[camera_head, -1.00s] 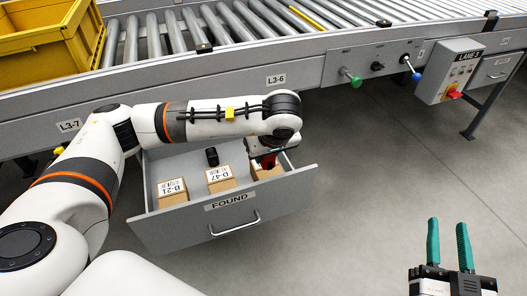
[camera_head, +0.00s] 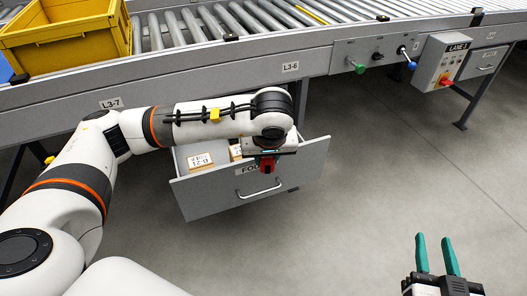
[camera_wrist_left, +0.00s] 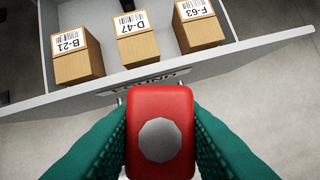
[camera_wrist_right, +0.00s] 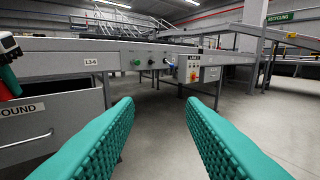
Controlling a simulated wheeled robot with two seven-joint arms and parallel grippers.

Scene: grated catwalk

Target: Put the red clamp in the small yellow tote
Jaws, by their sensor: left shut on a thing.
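The red clamp (camera_head: 266,166) is held in my left gripper (camera_head: 267,158), in front of and above the open drawer. In the left wrist view the clamp (camera_wrist_left: 160,100) is a red block with a round grey face, between the two teal fingers (camera_wrist_left: 160,140). My right gripper (camera_head: 434,242) is open and empty above the floor at the lower right.
The grey drawer (camera_head: 220,200) marked FOUND holds boxes labelled B-21 (camera_wrist_left: 79,60), D-47 (camera_wrist_left: 138,50) and F-63 (camera_wrist_left: 201,33). The conveyor's side rail (camera_head: 230,80) runs above it. A control box (camera_head: 443,62) is at the right. The floor there is clear.

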